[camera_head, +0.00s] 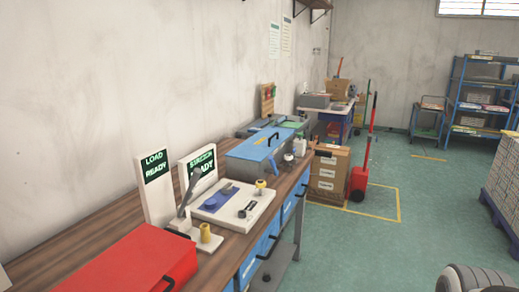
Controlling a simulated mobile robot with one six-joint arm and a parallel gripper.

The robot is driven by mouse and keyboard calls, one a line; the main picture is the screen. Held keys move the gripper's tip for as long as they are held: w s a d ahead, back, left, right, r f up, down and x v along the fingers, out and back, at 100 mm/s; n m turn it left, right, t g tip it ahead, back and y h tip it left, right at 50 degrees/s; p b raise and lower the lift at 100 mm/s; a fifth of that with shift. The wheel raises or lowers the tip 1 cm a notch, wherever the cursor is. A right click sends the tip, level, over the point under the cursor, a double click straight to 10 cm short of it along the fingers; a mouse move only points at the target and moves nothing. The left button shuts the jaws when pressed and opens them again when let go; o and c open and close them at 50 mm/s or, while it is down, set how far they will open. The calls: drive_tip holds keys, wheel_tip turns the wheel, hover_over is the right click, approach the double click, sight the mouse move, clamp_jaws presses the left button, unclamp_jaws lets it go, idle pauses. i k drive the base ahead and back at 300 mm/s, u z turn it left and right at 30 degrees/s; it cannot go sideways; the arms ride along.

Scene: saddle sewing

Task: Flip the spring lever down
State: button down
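A grey lever (187,192) stands raised and tilted to the right on the workbench, in front of two upright signs. It looks like the spring lever, but no label on it can be read. A small white base with a yellow cylinder (205,233) is beside the lever's foot. Whether the lever is joined to this base is too small to tell. My gripper is not in view, and no fingers show near the lever.
The wooden bench (92,236) also holds a red box (135,262), a LOAD READY sign (156,188), a second READY sign (199,170), a white panel (236,218) and a blue case (258,150).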

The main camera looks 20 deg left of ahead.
sight(197, 173)
drive_tip(key=u, duration=0.5)
drive_tip(key=i, duration=1.35)
drive_tip(key=u, duration=0.6)
drive_tip(key=k, duration=0.95)
drive_tip(key=u, duration=0.15)
drive_tip(key=i, duration=0.95)
drive_tip(key=z, duration=0.1)
